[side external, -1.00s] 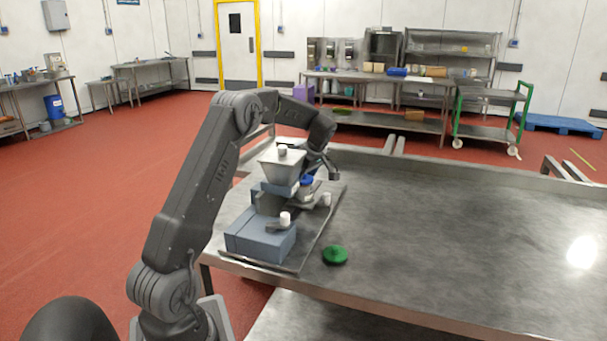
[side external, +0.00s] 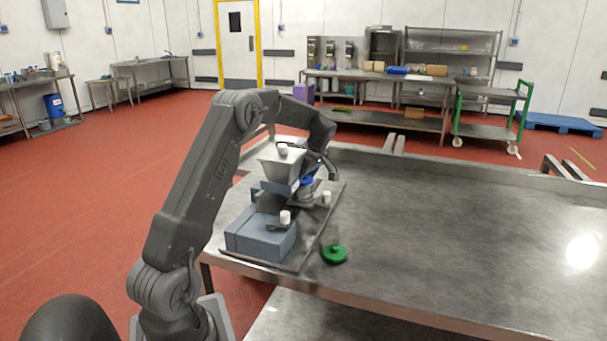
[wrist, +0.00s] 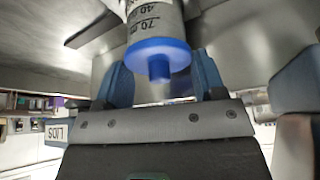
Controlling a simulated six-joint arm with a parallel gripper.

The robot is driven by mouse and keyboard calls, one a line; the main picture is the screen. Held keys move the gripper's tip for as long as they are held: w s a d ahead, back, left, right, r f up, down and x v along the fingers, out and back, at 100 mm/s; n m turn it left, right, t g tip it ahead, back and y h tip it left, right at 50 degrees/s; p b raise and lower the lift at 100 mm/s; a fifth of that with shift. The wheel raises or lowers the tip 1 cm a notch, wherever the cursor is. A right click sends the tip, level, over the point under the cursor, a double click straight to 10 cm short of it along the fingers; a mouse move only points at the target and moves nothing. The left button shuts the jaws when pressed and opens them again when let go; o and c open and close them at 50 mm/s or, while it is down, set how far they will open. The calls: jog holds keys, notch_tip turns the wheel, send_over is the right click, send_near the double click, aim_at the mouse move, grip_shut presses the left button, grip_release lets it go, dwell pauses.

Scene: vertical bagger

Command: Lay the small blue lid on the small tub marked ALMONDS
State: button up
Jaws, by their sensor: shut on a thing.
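The small blue lid (wrist: 158,54), a disc with a central knob, shows in the wrist view against the end of a pale tub (wrist: 155,22) with dark print. I cannot read ALMONDS on it. In the side view the blue lid (side external: 306,181) sits at the top of the small tub (side external: 305,193), beside the bagger. My gripper (wrist: 161,76) has its two blue-grey fingers on either side of the lid and is shut on it. The lid looks in line with the tub; whether it is fully seated I cannot tell. In the side view my gripper is partly hidden.
The bagger's hopper (side external: 283,163) stands close left of the tub, above a blue-grey base (side external: 260,238). White knobs (side external: 285,217) stand nearby. A green lid (side external: 334,254) lies on the steel table (side external: 450,230), whose right side is clear.

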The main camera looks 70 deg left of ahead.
jog(key=o, duration=1)
jog(key=shift+o, duration=0.5)
jog(key=shift+r, duration=3.45)
jog(key=shift+r, duration=0.1)
